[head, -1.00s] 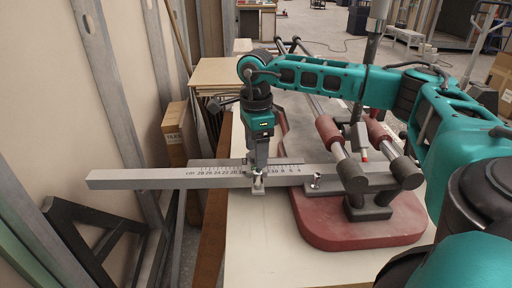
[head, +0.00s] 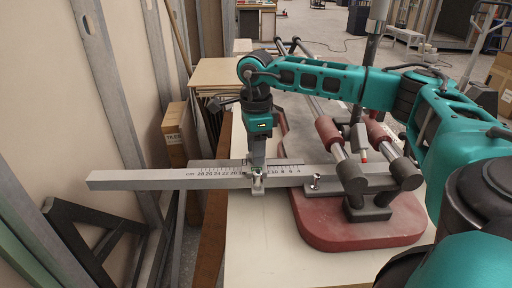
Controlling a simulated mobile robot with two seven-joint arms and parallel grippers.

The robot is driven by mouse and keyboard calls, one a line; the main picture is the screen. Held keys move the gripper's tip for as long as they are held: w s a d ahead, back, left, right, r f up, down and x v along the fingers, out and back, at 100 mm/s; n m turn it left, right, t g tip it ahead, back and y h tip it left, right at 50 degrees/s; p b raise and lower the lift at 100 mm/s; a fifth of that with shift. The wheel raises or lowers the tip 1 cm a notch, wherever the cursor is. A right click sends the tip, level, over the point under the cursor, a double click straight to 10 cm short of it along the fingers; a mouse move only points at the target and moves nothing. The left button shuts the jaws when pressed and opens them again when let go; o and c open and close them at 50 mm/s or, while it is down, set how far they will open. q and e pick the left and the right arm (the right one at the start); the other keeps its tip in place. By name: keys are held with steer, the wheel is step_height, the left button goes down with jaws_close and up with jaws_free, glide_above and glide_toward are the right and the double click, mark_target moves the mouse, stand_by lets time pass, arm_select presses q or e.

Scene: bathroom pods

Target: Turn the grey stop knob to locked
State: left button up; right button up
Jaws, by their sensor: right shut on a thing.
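A long grey measuring bar (head: 130,180) with a printed scale lies across a red-based cutting machine (head: 350,226). A small grey stop knob (head: 258,183) sits on the stop at the middle of the bar. My right gripper (head: 258,170) points straight down over the bar and is shut on the stop knob, with its fingers hiding part of it. I cannot read from this view whether the knob is locked. My left gripper is not in view.
The machine has two rails with red sleeves (head: 328,129) to the right of the knob. A pale table (head: 255,255) lies under it. A dark bracket (head: 85,235) stands below the bar's left end.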

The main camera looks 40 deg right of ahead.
steer(key=m+p, duration=0.1)
steer(key=m, duration=0.3)
steer(key=shift+r, duration=0.1)
steer(key=m+p, duration=0.1)
steer(key=m, duration=0.2)
steer(key=shift+m, duration=0.3)
steer(key=m+p, duration=0.2)
steer(key=m, duration=0.3)
steer(key=shift+m+p, duration=0.5)
steer(key=shift+m, duration=1.6)
steer(key=shift+d, duration=0.1)
steer(key=o, duration=1.1)
steer(key=shift+c, duration=0.2)
step_height(320, 180, up, 13)
